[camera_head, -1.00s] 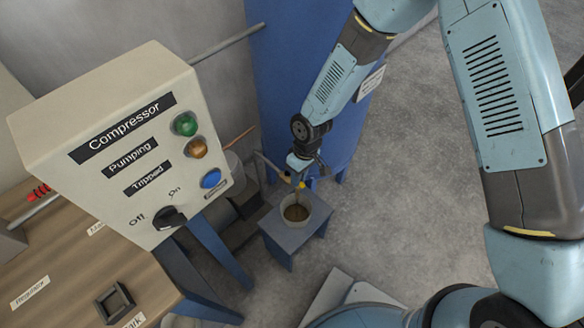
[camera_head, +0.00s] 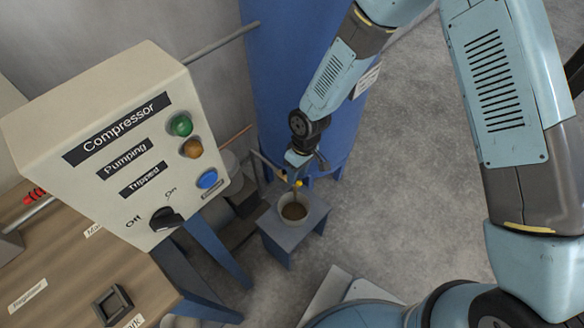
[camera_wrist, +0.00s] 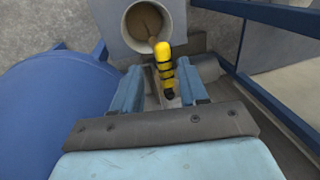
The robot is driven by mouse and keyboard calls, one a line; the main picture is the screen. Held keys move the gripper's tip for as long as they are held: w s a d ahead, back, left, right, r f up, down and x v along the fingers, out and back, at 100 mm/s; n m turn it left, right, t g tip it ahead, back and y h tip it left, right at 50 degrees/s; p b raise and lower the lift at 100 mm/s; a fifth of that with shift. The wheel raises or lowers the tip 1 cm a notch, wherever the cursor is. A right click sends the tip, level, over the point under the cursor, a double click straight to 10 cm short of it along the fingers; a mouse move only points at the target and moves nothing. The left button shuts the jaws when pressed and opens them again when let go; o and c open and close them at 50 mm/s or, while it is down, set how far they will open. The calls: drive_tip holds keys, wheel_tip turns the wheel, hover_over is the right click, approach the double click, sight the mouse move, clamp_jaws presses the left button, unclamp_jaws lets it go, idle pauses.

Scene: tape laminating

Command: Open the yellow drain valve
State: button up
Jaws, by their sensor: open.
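The yellow drain valve (camera_wrist: 163,60) shows in the wrist view as a yellow handle with dark bands, lying between and ahead of my fingers. In the head view only a small yellow bit of the valve (camera_head: 298,184) shows, just below my gripper (camera_head: 303,160). In the wrist view my gripper (camera_wrist: 160,95) is open, one finger on each side of the valve's near end. I cannot tell whether either finger touches it. A brownish stream runs from the valve into a round cup (camera_head: 294,209) holding brown liquid.
The cup stands on a small blue-grey stool (camera_head: 291,238). A large blue tank (camera_head: 285,70) rises behind my arm. A compressor control box (camera_head: 115,150) with a knob and lamps stands at left above a wooden bench (camera_head: 70,285). Open floor (camera_head: 410,180) lies to the right.

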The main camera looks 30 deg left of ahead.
wheel_tip(320, 180, up, 13)
drive_tip(key=w, duration=0.2)
drive_tip(key=shift+w+d, duration=0.25)
drive_tip(key=shift+w, duration=0.15)
